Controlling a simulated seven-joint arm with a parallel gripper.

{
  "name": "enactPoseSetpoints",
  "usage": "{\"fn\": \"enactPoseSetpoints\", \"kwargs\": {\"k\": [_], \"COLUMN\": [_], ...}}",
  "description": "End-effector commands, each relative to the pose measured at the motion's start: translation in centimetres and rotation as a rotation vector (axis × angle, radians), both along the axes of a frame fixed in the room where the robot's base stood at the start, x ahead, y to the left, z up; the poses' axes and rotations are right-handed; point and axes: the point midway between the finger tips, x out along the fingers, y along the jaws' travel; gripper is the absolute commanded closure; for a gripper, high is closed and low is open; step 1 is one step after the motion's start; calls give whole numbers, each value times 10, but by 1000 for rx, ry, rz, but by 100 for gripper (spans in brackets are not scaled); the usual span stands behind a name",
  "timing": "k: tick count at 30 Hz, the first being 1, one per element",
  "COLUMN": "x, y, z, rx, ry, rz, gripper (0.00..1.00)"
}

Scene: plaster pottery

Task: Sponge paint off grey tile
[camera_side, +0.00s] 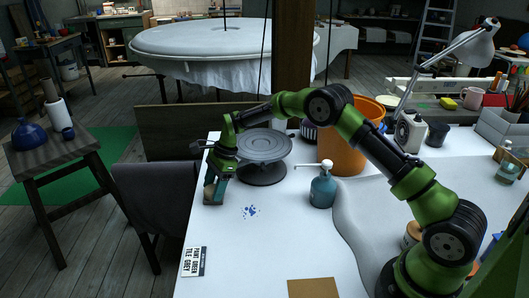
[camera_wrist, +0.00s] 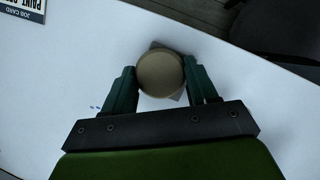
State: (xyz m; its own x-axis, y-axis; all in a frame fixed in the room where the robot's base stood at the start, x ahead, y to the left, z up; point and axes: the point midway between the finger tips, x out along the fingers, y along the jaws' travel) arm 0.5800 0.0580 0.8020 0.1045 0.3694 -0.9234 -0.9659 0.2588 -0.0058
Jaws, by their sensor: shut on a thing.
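My gripper (camera_side: 212,192) points down near the left edge of the white table. Its fingers (camera_wrist: 160,85) are shut on a round tan thing (camera_wrist: 160,73) that looks like the sponge. It shows between the fingers in the side view (camera_side: 209,190). Part of a grey tile (camera_wrist: 181,97) shows beneath it in the wrist view; most of the tile is hidden, and I cannot tell whether they touch. Any paint on the tile is hidden. Blue specks (camera_side: 250,211) lie on a white area right of my gripper.
A grey turntable (camera_side: 264,146) stands just behind my gripper. A teal pump bottle (camera_side: 323,187) and an orange bucket (camera_side: 343,149) stand to the right. A job card (camera_side: 194,262) lies at the front left, a brown board (camera_side: 313,288) at the front. The table between them is clear.

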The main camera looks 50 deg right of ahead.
Motion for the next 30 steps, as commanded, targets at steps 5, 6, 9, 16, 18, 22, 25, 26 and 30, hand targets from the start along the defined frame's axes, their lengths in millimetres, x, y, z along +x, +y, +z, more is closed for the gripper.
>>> {"fn": "enactPoseSetpoints", "kwargs": {"k": [5, 6, 9, 16, 18, 22, 25, 26, 30], "x": [-6, -7, -7, -11, -11, -10, -8, -6, -2], "y": [6, 6, 4, -7, -8, -11, -15, -16, -23], "z": [0, 0, 0, -2, -2, -2, -3, -3, -2], "rx": [-1, -1, -1, -2, -2, -3, -2, -4, -4], "ry": [1, 1, 1, 1, 1, 2, 2, 2, 2], "rz": [0, 0, -1, -2, 0, -1, -1, -2, -2], "gripper": [67, 67, 67, 67, 67, 67, 67, 67, 67]}}
